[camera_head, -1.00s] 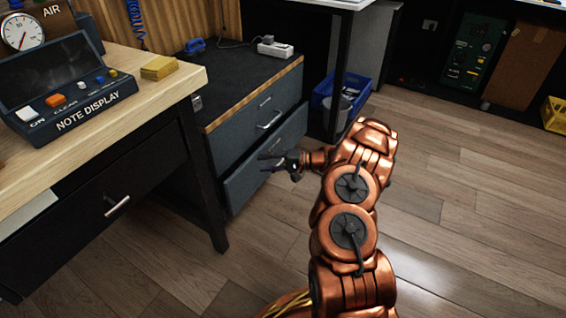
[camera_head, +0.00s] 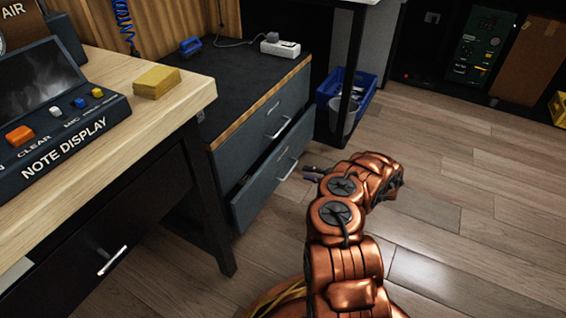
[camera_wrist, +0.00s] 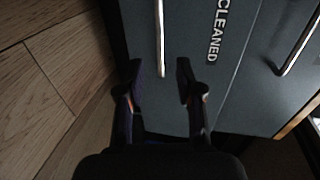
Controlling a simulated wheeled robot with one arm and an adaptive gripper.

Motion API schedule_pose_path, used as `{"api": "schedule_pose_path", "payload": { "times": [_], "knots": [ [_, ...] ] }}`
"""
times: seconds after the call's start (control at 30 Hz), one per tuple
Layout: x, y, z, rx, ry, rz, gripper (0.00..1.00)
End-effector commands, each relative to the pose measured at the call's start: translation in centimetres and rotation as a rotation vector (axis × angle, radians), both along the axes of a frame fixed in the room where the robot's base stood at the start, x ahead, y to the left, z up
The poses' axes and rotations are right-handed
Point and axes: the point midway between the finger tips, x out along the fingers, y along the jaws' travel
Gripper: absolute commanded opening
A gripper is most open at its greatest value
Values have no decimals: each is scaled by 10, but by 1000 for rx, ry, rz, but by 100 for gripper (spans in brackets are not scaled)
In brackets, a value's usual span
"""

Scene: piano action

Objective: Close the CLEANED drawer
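The CLEANED drawer (camera_head: 262,187) is the lower dark grey drawer of the low cabinet. Its front stands out a little from the cabinet, leaving a narrow gap along its top. Its bar handle (camera_head: 287,169) is pale metal. In the wrist view, the drawer front (camera_wrist: 195,110) carries the word CLEANED, and its handle (camera_wrist: 160,35) lies just ahead of the space between my fingers. My gripper (camera_wrist: 160,72) is open and empty, facing the front.
The closed upper drawer (camera_head: 262,122) has its own handle (camera_head: 278,127). A wooden-topped desk (camera_head: 180,98) stands at left. A blue crate (camera_head: 330,92) sits beside the cabinet at the back. The wood floor (camera_head: 470,190) to the right is clear.

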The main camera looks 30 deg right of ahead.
Motion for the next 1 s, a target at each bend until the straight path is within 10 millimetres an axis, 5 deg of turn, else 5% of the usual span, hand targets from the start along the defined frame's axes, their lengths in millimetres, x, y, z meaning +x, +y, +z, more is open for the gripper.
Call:
{"api": "schedule_pose_path", "payload": {
  "times": [0.6,1.0],
  "knots": [
    [62,44,-17,2,-1,15,36],
    [68,45,-16,1,0,10,36]
  ]
}}
